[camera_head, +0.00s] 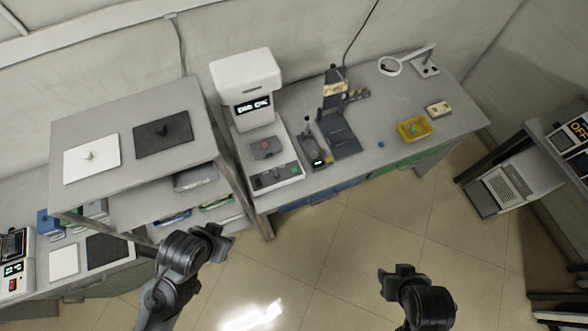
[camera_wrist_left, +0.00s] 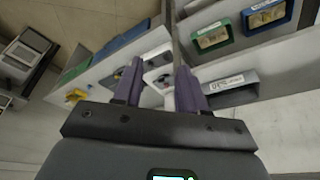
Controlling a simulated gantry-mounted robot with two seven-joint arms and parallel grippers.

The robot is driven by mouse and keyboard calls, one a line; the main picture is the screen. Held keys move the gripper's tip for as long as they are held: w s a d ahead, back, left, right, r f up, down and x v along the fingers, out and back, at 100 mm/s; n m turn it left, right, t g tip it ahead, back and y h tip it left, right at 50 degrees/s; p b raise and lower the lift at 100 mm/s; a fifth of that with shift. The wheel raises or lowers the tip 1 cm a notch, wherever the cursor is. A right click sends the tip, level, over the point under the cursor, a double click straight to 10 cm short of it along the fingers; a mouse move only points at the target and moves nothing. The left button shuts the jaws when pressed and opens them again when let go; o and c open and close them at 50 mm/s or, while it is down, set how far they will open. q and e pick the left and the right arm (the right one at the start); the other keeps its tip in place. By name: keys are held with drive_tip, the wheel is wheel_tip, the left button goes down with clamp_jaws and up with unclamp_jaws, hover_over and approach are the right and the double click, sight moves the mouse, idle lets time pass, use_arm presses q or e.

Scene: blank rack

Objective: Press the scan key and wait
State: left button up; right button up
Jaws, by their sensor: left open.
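A white scanner-like machine (camera_head: 245,85) with a lit dark display (camera_head: 253,106) stands on the bench. Its base carries a grey plate with a small reddish part (camera_head: 267,146) and a dark front key panel (camera_head: 275,177) with a green spot. Which key is the scan key is too small to tell. My left gripper (camera_head: 222,242) is in front of the bench, below and left of the panel, apart from it. In the left wrist view its purple fingers (camera_wrist_left: 158,78) are apart and empty. My right gripper (camera_head: 393,278) hangs over the floor, away from the bench; its jaws are unclear.
A shelf rack (camera_head: 205,112) stands left of the machine, close to my left arm. A dark stand (camera_head: 341,130), a yellow tray (camera_head: 413,129) and a ring lamp (camera_head: 390,66) are to the right. Green and blue bins (camera_wrist_left: 213,36) show near the left wrist. The floor in front is clear.

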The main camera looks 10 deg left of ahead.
use_arm(q)
clamp_jaws()
drive_tip(key=shift+a, duration=0.1)
idle(0.8)
idle(0.5)
